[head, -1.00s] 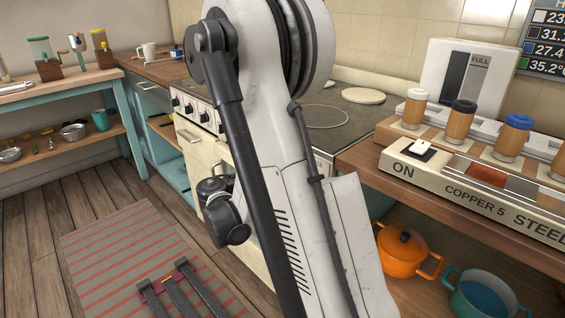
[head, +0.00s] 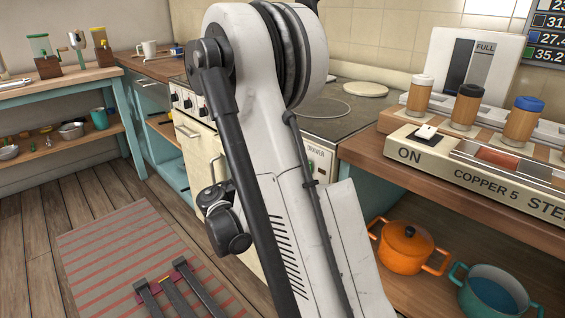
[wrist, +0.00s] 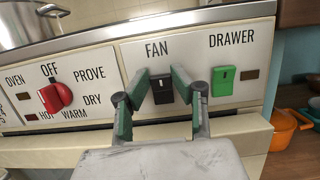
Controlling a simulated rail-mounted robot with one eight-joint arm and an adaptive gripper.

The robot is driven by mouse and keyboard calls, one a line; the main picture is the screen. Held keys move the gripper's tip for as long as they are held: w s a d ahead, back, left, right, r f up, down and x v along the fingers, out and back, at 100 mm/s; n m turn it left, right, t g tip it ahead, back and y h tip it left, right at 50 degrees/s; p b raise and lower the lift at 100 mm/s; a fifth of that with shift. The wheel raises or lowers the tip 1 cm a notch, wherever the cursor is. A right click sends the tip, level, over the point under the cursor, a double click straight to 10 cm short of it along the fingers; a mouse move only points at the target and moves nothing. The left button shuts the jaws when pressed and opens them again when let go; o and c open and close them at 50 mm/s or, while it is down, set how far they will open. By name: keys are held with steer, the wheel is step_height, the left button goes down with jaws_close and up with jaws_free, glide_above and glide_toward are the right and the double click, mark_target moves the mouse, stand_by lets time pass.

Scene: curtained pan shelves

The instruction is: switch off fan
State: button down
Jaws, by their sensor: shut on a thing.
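The fan switch (wrist: 162,91) is a dark rocker under the FAN label on the cream stove panel (wrist: 205,55), in the wrist view. My gripper (wrist: 165,84) is at the panel with its two green-padded fingers either side of the switch, shut on it. The fingers cover the sides of the switch, and its exact tilt is hard to tell. In the head view my arm hides the switch and the gripper.
The green drawer switch (wrist: 224,80) is close to the right finger. A red oven knob (wrist: 55,96) is to the left. A pot (wrist: 25,22) stands above the panel. An orange pot (head: 405,248) sits on the low shelf at right.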

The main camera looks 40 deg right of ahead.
steer(key=shift+f+h+b, duration=0.25)
steer(key=shift+h+b, duration=0.15)
steer(key=shift+b, duration=0.2)
steer(key=shift+r, duration=0.1)
steer(key=c, duration=1.5)
jaws_free()
steer(key=shift+a, duration=0.1)
steer(key=v, duration=1.2)
